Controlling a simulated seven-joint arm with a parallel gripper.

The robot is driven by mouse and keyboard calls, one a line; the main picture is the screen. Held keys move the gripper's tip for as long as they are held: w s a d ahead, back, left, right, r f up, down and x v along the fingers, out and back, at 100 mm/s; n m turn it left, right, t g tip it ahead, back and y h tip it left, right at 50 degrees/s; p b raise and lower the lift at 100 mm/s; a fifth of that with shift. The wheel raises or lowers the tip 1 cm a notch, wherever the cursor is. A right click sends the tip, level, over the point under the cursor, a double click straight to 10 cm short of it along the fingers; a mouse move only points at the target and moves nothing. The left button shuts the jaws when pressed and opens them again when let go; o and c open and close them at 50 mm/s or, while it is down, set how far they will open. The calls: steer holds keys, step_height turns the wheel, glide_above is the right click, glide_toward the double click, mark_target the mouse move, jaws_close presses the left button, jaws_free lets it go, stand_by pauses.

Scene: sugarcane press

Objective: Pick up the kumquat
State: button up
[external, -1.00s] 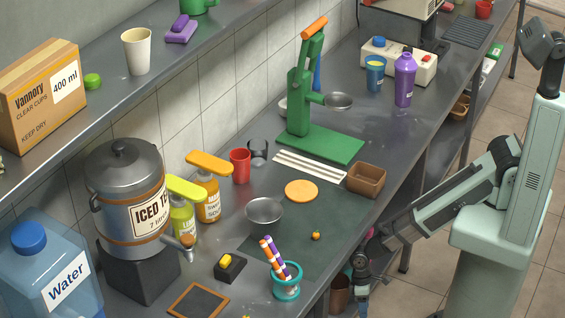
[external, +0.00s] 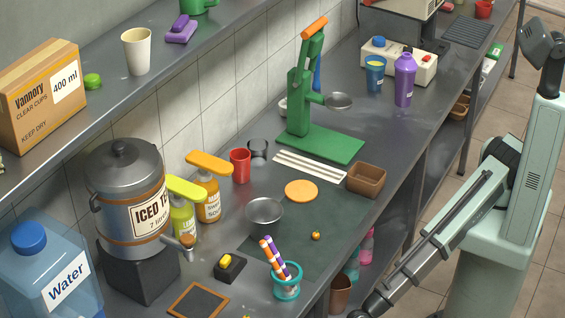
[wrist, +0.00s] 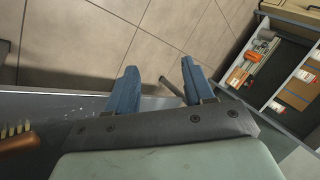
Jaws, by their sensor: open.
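The kumquat (external: 316,236) is a small orange fruit on the dark green mat (external: 345,225), right of the metal bowl in the external view. My gripper (wrist: 165,82) shows in the wrist view with its two blue fingers apart and nothing between them. It points over the tiled floor beyond the counter edge. In the external view my arm reaches down to the bottom edge, and the gripper itself is out of the picture. The kumquat is not in the wrist view.
A metal bowl (external: 264,212), an orange disc (external: 301,191), a brown box (external: 367,179) and a teal cup with striped sticks (external: 287,286) surround the kumquat. The green press (external: 312,130) stands behind. A brush (wrist: 18,138) and an open drawer (wrist: 275,65) show in the wrist view.

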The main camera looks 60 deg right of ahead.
steer(key=s+a+r+n+g+y, duration=0.2)
steer(key=s+a+r+n, duration=0.1)
steer(key=s+a+r, duration=0.8)
steer(key=w+a+r+n, duration=0.1)
steer(key=w+r+n, duration=0.3)
steer(key=r, duration=0.6)
steer(key=w+a+r+n, duration=0.2)
steer(key=w+r+n, duration=0.15)
steer(key=r, duration=0.55)
steer(key=w+d+r+n+t+h, duration=0.25)
steer(key=w+d+r+n, duration=0.3)
steer(key=w+d, duration=0.7)
steer(key=w+d+r+n+t+h, duration=0.25)
steer(key=w+d+r+n, duration=0.35)
steer(key=w+d, duration=0.65)
steer(key=n+h, duration=0.2)
steer(key=h, duration=0.1)
glide_above(317, 233)
step_height(317, 233, down, 5)
steer(key=shift+s+r, duration=0.1)
steer(key=shift+r, duration=0.05)
